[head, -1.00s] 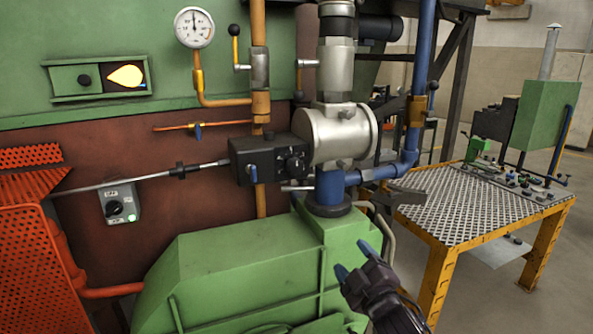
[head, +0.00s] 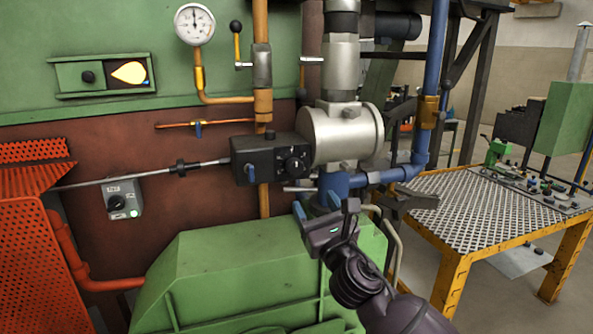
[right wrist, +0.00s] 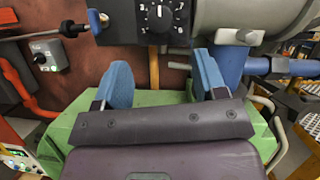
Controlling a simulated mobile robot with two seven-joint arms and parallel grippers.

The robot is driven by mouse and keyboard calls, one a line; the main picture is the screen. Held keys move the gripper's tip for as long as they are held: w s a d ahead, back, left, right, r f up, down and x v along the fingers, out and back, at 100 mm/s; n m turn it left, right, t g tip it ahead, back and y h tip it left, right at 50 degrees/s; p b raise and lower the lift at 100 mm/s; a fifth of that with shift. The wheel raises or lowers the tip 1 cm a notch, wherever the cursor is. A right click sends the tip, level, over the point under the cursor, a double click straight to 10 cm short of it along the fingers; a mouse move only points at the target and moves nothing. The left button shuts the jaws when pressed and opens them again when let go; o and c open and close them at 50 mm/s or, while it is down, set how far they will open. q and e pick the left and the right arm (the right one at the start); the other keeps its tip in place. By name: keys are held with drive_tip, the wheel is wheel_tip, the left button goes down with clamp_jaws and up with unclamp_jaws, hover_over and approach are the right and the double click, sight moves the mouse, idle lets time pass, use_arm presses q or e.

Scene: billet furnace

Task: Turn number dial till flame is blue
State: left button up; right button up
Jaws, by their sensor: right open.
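The number dial (head: 294,164) is a round black knob with white marks on the front of a black control box (head: 258,172). It also shows in the right wrist view (right wrist: 159,13), above and beyond the fingers. The flame (head: 128,72) is yellow in a small window in the green furnace wall. My right gripper (head: 325,208) is open and empty, below and slightly right of the dial, not touching it. Its blue fingertips stand apart in the right wrist view (right wrist: 163,80). My left gripper is not in view.
A silver round housing (head: 340,134) and a blue pipe (head: 398,173) stand right of the dial. The green machine cover (head: 235,270) lies below. A yellow-framed table (head: 470,205) is at the right.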

sight(297, 171)
drive_tip(key=shift+n, duration=0.3)
drive_tip(key=x, duration=0.9)
drive_tip(key=shift+w+a+r, duration=0.1)
drive_tip(key=shift+w, duration=0.2)
drive_tip(key=shift+w+a+r, duration=0.15)
drive_tip(key=shift+w+r, duration=0.05)
drive_tip(key=shift+w, duration=0.3)
drive_tip(key=c, duration=0.9)
